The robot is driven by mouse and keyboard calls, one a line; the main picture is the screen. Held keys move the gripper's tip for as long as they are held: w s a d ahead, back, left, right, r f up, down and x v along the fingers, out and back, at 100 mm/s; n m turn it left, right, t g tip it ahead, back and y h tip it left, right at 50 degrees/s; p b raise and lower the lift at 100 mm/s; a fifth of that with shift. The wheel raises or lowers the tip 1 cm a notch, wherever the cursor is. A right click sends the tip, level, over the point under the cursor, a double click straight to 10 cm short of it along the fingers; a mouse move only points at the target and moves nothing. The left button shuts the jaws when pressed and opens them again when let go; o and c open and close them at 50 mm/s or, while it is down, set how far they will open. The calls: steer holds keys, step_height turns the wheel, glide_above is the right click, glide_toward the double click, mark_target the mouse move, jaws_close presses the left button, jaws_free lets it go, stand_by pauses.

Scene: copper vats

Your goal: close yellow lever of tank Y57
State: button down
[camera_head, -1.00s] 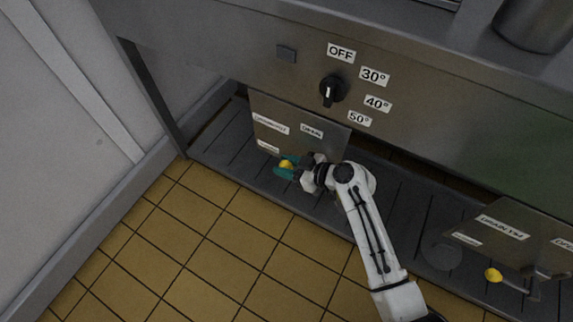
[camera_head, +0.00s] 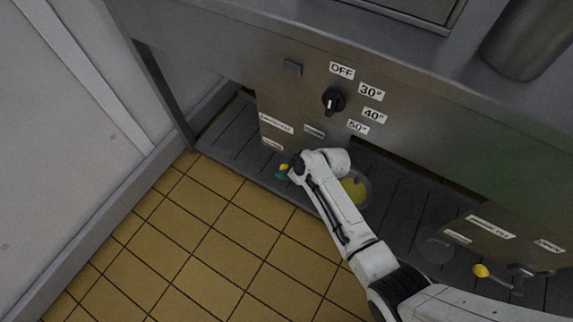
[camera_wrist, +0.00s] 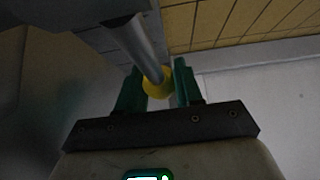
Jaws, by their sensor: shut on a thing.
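A yellow lever knob (camera_head: 283,167) shows at the lower left of the left metal panel in the head view, mostly hidden by my gripper and arm. In the wrist view the yellow knob (camera_wrist: 157,84) sits on the end of a grey metal rod (camera_wrist: 137,45). My gripper (camera_wrist: 158,88) has its two green fingers on either side of the knob and is shut on it. In the head view a green fingertip of my gripper (camera_head: 283,174) shows beside the knob. The labels on the panel are too blurred to read a tank name.
A second yellow lever knob (camera_head: 481,271) is at the right under another labelled panel (camera_head: 490,229). A black dial (camera_head: 333,100) with OFF, 30°, 40° and 50° labels is above. A yellowish round patch (camera_head: 354,190) lies on the dark slatted floor strip. The tiled floor (camera_head: 210,240) is clear.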

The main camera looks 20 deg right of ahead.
steer(key=shift+f, duration=0.2)
stand_by(0.3)
steer(key=c, duration=0.8)
jaws_free()
steer(key=shift+r, duration=0.1)
steer(key=p+v, duration=0.5)
steer(key=v, duration=0.5)
steer(key=shift+s+d+r, duration=0.1)
steer(key=shift+d+r, duration=0.05)
steer(key=shift+r, duration=0.2)
